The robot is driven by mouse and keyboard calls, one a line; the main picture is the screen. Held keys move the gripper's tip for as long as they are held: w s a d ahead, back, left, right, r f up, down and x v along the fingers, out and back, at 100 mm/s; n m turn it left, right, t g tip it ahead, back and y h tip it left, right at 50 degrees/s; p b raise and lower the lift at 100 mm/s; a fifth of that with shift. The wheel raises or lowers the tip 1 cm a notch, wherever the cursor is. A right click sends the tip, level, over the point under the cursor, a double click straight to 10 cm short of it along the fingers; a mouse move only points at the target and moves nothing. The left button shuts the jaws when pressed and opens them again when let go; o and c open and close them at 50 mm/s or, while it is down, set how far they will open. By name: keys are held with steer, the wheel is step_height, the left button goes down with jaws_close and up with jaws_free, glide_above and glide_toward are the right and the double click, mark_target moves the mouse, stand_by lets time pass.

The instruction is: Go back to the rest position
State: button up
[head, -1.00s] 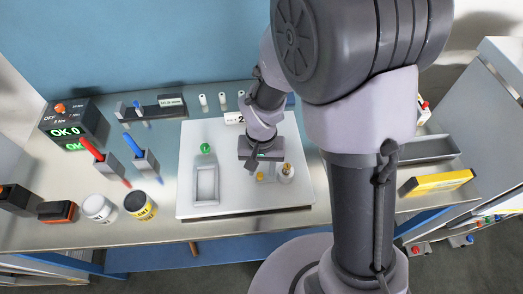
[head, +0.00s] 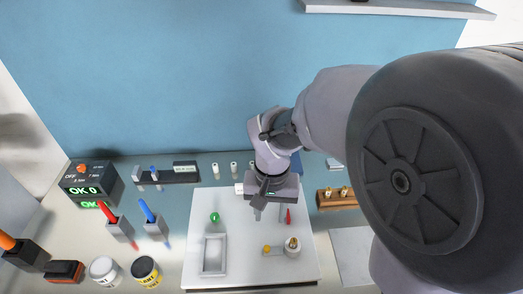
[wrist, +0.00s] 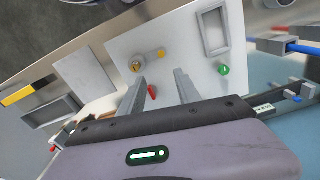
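My gripper (head: 269,212) hangs above the back right part of the white board (head: 240,277), pointing down. In the wrist view its two fingers (wrist: 160,84) are apart with nothing held between them. A small red piece (wrist: 152,91) shows beyond the fingers; in the head view it (head: 289,215) appears beside the right finger. The board carries a grey tray (head: 205,256), a green knob (head: 214,217) and a round holder with a brass top (head: 292,251). A small yellow knob (head: 267,249) is beside the holder.
Red (head: 119,229) and blue (head: 154,227) tools stand in holders on the left, near two jars (head: 146,271) and a display box (head: 92,185). A wooden rack (head: 336,200) stands right. A blue wall (head: 180,80) rises behind; a shelf (head: 400,9) is high right.

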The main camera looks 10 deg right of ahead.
steer(key=s+d+m+t+y+b, duration=0.1)
steer(key=s+d+t+b, duration=0.1)
steer(key=s+b, duration=0.4)
steer(key=s+d+f+m+t+y+b, duration=0.1)
steer(key=s+d+t+b, duration=0.1)
steer(key=s+b, duration=0.3)
steer(key=t+b, duration=0.1)
steer(key=b, duration=0.2)
steer(key=shift+s+t+b, duration=0.3)
steer(key=shift+s+t, duration=0.05)
steer(key=shift+t, duration=0.05)
stand_by(1.0)
